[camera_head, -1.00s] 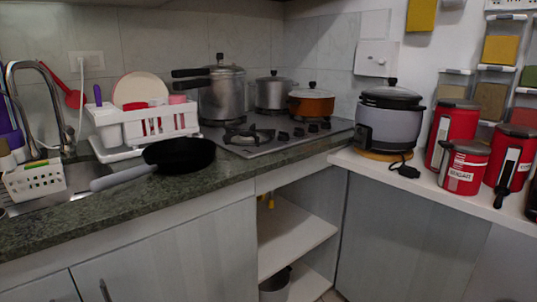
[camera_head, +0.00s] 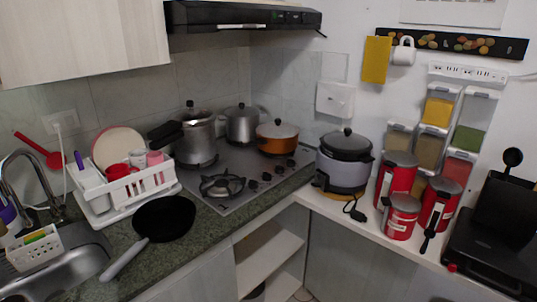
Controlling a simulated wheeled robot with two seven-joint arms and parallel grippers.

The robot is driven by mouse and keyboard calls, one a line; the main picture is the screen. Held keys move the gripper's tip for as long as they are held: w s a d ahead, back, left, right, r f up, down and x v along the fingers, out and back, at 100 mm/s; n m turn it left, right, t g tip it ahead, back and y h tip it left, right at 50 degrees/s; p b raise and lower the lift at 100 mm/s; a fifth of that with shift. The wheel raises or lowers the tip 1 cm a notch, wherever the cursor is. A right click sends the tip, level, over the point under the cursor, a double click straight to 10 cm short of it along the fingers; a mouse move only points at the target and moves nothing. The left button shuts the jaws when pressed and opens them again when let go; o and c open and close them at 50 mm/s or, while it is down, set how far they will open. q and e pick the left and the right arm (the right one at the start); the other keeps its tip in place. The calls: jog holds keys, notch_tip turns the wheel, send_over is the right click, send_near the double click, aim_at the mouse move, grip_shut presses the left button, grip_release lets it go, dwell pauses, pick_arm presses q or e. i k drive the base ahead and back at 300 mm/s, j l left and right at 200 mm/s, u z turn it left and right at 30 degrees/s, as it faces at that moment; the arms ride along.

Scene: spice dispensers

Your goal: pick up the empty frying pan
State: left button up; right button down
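The empty black frying pan (camera_head: 165,219) rests on the green stone counter, between the sink and the stove. Its grey handle (camera_head: 124,260) points toward the lower left, near the sink's edge. Nothing shows inside the pan. Neither of my grippers appears in the head view, and nothing touches the pan.
A white dish rack (camera_head: 122,192) stands just behind the pan, and the sink (camera_head: 70,267) is to its left. The stove (camera_head: 240,190) to the right carries several pots. A rice cooker (camera_head: 343,165) and red canisters (camera_head: 397,175) stand on the white shelf (camera_head: 330,207).

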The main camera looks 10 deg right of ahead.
aim_at(166, 219)
jog(key=l+u, duration=0.15)
jog(key=l, duration=0.25)
jog(key=k+l+u, duration=0.15)
jog(key=l, duration=0.25)
jog(key=l+u, duration=0.1)
jog(key=l, duration=0.3)
jog(key=k+l+u, duration=0.15)
jog(key=l, duration=0.25)
jog(key=l+u, duration=0.15)
jog(key=l, duration=0.2)
jog(key=k+l+u, duration=0.15)
jog(key=l, duration=0.2)
